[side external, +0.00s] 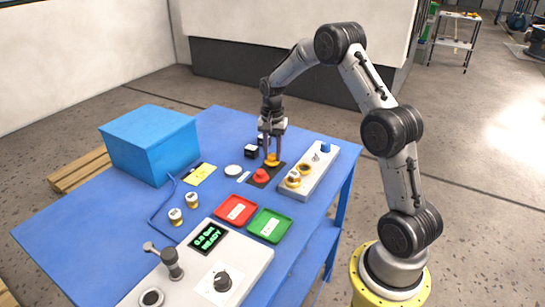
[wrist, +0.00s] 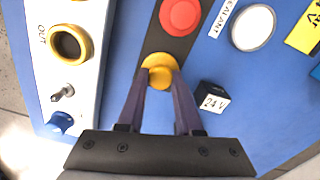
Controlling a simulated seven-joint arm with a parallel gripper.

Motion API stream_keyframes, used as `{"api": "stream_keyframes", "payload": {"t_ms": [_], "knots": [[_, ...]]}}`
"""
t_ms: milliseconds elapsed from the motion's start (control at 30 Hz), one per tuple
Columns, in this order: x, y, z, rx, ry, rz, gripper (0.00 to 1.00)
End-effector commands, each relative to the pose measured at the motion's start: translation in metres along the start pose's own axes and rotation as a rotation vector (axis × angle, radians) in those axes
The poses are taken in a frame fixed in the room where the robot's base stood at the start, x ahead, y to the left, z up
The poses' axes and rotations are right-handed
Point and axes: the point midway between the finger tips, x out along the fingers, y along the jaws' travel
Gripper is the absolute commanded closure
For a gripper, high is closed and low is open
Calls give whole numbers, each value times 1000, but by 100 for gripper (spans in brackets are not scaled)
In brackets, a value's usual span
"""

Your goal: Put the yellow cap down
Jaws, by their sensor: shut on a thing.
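The yellow cap (wrist: 159,70) is a round yellow disc between my gripper's fingertips in the wrist view. It shows small and orange-yellow in the side view (side external: 272,162). My gripper (wrist: 160,75) is shut on it, one finger on each side, pointing down; in the side view my gripper (side external: 272,154) is at the far end of the dark plate (side external: 265,183). The cap is over or on that plate, beside a red round cap (wrist: 180,15); I cannot tell whether its underside touches. The fingertips hide part of its edge.
A white valve panel (wrist: 88,25) with a brass ring marked OUT (wrist: 70,44) and a blue knob (wrist: 61,122) lies close on one side. A black 24V box (wrist: 212,97) and a white disc (wrist: 253,27) are opposite. Red (side external: 236,222) and green (side external: 269,239) trays stand nearer the camera.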

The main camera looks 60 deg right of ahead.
Motion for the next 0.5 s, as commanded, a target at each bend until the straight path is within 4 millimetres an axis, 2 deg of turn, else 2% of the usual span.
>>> {"api": "stream_keyframes", "payload": {"t_ms": [100,500], "knots": [[14,0,0,0,-1,1,100],[18,0,0,0,0,0,100]]}}
